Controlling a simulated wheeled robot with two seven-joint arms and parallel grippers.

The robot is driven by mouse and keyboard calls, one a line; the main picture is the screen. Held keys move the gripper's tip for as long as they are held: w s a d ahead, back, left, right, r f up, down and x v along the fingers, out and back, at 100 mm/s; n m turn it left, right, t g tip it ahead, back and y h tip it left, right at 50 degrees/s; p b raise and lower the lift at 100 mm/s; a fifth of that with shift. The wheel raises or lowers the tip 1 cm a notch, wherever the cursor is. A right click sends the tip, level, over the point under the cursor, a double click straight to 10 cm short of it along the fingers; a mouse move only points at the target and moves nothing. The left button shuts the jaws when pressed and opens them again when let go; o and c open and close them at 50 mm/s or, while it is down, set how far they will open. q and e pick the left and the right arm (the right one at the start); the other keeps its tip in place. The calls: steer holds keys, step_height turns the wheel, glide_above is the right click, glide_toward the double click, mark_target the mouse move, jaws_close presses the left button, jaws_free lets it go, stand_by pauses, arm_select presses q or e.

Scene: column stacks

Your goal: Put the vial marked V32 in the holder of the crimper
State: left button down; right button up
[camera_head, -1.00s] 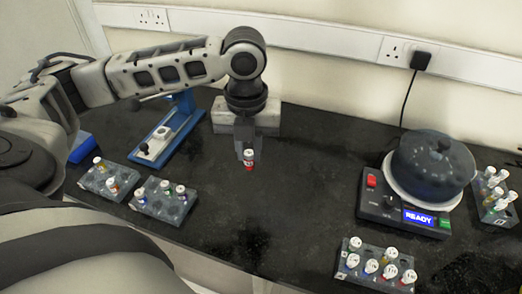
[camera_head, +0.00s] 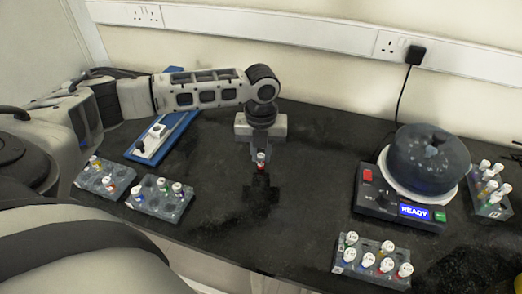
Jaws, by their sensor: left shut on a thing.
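My left gripper (camera_head: 259,153) is shut on a small vial (camera_head: 261,161) with a white cap and a red lower part. It holds the vial upright over the middle of the black bench. The vial's mark is too small to read. The crimper (camera_head: 160,134), a blue base with a grey-white plate and a small white holder, stands at the back left. Its rear part is hidden behind my left arm. The gripper and vial are to the right of the crimper, well apart from it. My right gripper is not in view.
Two grey racks with vials stand at the front left, one (camera_head: 101,187) beside the other (camera_head: 148,207). A centrifuge (camera_head: 428,170) reading READY is at the right. More vial racks stand at the front right (camera_head: 340,268) and far right (camera_head: 495,210). The bench middle is clear.

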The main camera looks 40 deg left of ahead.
arm_select(q)
steer(key=c, duration=1.3)
jaws_free()
steer(key=shift+f, duration=0.15)
